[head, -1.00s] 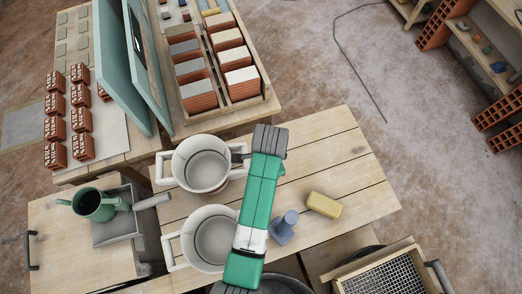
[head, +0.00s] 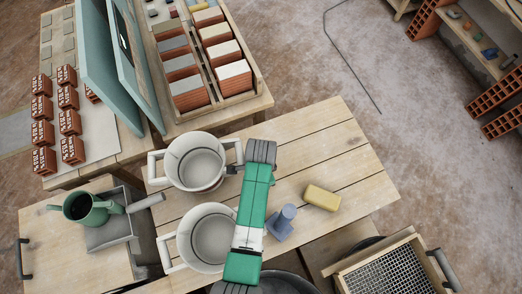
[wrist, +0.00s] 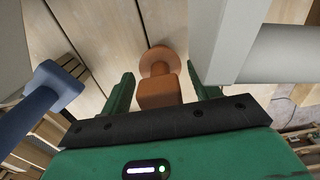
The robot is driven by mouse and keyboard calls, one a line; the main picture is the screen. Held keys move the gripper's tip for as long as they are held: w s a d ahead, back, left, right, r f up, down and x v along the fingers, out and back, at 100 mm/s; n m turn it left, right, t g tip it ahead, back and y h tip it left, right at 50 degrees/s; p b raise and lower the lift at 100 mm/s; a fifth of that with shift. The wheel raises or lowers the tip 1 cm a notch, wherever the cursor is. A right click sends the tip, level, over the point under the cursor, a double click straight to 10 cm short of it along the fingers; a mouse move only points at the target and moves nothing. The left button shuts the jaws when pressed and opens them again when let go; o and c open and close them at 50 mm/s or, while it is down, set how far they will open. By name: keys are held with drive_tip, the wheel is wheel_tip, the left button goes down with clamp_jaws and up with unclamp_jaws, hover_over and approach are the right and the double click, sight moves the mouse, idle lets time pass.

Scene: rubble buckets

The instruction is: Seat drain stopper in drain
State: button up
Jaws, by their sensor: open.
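My gripper (wrist: 160,76) is open in the wrist view, its green fingers on either side of an orange-brown piece with a round disc and a square block (wrist: 158,92). I cannot tell whether the fingers touch it. It may be the drain stopper. In the head view my arm hides it. A blue piece with a square base and a round post (head: 281,222) stands on the slatted table to the right of my arm. It also shows at the left of the wrist view (wrist: 45,92). I cannot make out a drain.
Two white buckets, the upper (head: 197,176) and the lower (head: 184,236), stand left of my arm. A yellow block (head: 322,198) lies right of the blue piece. A green watering can (head: 88,208) is at left. The table's upper right (head: 325,140) is clear.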

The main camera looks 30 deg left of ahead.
drive_tip(key=shift+c, duration=0.2)
drive_tip(key=c, duration=1)
wheel_tip(320, 180, up, 10)
drive_tip(key=shift+p, duration=0.95)
drive_tip(key=shift+c, duration=0.2)
